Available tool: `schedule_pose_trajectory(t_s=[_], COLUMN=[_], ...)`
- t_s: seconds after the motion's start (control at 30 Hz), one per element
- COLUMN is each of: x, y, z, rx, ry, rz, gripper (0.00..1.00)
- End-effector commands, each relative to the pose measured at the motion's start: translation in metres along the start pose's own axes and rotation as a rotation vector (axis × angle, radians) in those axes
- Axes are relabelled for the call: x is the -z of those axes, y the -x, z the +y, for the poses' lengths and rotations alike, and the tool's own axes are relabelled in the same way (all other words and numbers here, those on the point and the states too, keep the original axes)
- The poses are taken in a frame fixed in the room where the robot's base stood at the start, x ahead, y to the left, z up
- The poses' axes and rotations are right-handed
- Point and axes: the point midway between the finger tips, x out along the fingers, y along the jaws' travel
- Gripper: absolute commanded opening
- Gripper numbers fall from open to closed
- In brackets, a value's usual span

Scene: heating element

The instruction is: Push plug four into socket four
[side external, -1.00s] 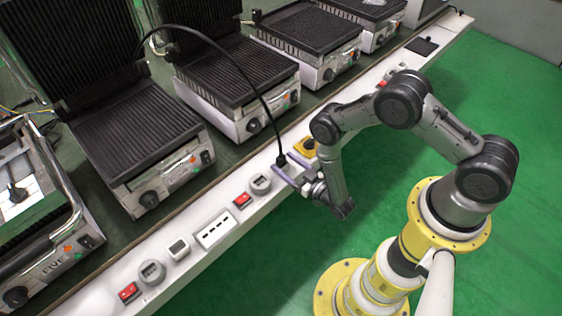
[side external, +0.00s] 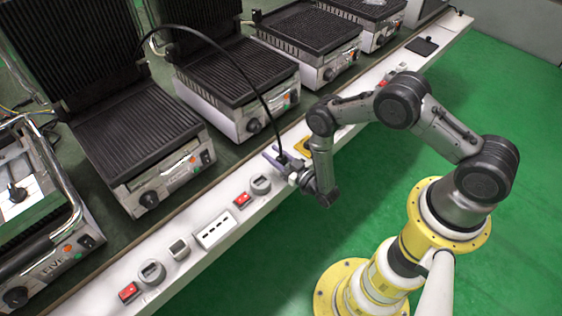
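My gripper (side external: 277,156) has purple-grey fingers and is over the white bench edge, left of the yellow pad. It appears shut on a black plug (side external: 281,157) at the end of a black cable (side external: 237,72). A white socket strip (side external: 215,232) with several dark slots lies on the bench to the lower left, apart from my gripper. I cannot read any socket numbers.
Several ribbed contact grills (side external: 145,130) stand along the bench behind. On the white ledge (side external: 205,258) are red switches (side external: 129,291), round grey dials (side external: 152,272) and a yellow pad (side external: 303,146).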

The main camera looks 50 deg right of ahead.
Motion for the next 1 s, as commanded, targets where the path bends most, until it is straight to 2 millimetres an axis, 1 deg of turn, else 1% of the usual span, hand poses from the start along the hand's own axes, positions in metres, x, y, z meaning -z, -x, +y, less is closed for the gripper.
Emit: schedule_pose_trajectory(t_s=[0.03, 0.1, 0.2, 0.5, 0.67, 0.77, 0.93, 0.97, 1.0], x=[0.0, 0.0, 0.0, 0.001, 0.005, 0.012, 0.03, 0.034, 0.038], y=[0.0, 0.0, 0.0, 0.0, 0.0, -0.001, -0.001, 0.0, 0.006], z=[0.0, 0.0, 0.0, 0.0, 0.0, 0.0, 0.0, 0.0, 0.0], rx=[0.0, 0.0, 0.0, 0.0, 0.0, 0.0, 0.0, 0.0, 0.0], ry=[0.0, 0.0, 0.0, 0.0, 0.0, 0.0, 0.0, 0.0, 0.0], rz=[0.0, 0.0, 0.0, 0.001, 0.001, 0.001, 0.003, 0.002, 0.0], gripper=[0.28, 0.15, 0.0, 0.0, 0.0, 0.0, 0.0, 0.0, 0.0])
